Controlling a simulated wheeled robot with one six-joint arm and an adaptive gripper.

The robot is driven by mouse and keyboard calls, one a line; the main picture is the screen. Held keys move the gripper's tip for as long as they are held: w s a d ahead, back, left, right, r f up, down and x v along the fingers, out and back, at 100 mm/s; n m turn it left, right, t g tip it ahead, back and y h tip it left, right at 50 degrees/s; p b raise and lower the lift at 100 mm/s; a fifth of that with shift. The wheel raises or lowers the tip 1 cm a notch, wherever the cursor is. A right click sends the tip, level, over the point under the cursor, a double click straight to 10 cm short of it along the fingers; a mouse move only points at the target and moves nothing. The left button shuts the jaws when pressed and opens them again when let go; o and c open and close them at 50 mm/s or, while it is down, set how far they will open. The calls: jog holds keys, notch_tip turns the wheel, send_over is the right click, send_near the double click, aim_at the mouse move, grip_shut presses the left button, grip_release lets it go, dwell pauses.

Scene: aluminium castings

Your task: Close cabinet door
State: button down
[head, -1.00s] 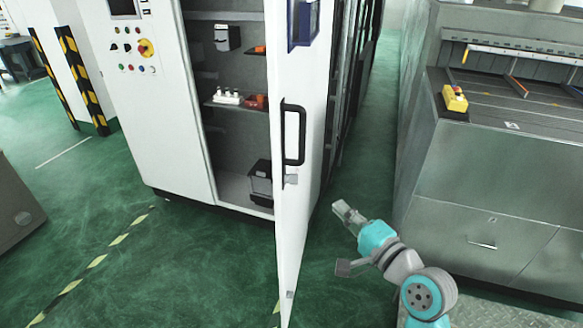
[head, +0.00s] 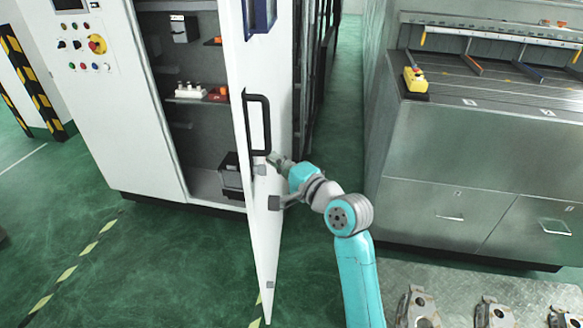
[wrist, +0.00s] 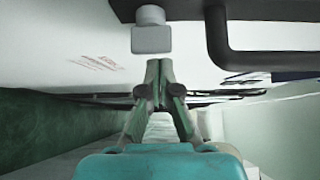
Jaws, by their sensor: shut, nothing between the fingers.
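The white cabinet door (head: 280,85) stands open, swung out from the cabinet (head: 125,130), so the shelves inside show. Its black bar handle (head: 266,125) is on the face turned towards my arm. My gripper (head: 272,160) is shut and empty, at that face just below the handle. In the wrist view the shut fingertips (wrist: 159,66) lie close to the white door surface (wrist: 60,45). A small grey lock piece (wrist: 151,38) and the dark handle (wrist: 217,40) show above them. I cannot tell whether the fingertips touch the door.
A metal workbench (head: 470,155) with a yellow switch box (head: 415,80) stands at the right. A green floor aisle (head: 335,120) runs between it and the cabinet. Several castings (head: 417,305) lie at the lower right. Green floor (head: 150,270) is clear at the left front.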

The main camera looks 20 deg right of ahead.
jog(key=shift+w+a, duration=0.3)
jog(key=shift+a, duration=0.3)
jog(key=shift+w+a, duration=0.25)
jog(key=shift+a, duration=0.3)
jog(key=shift+a, duration=0.1)
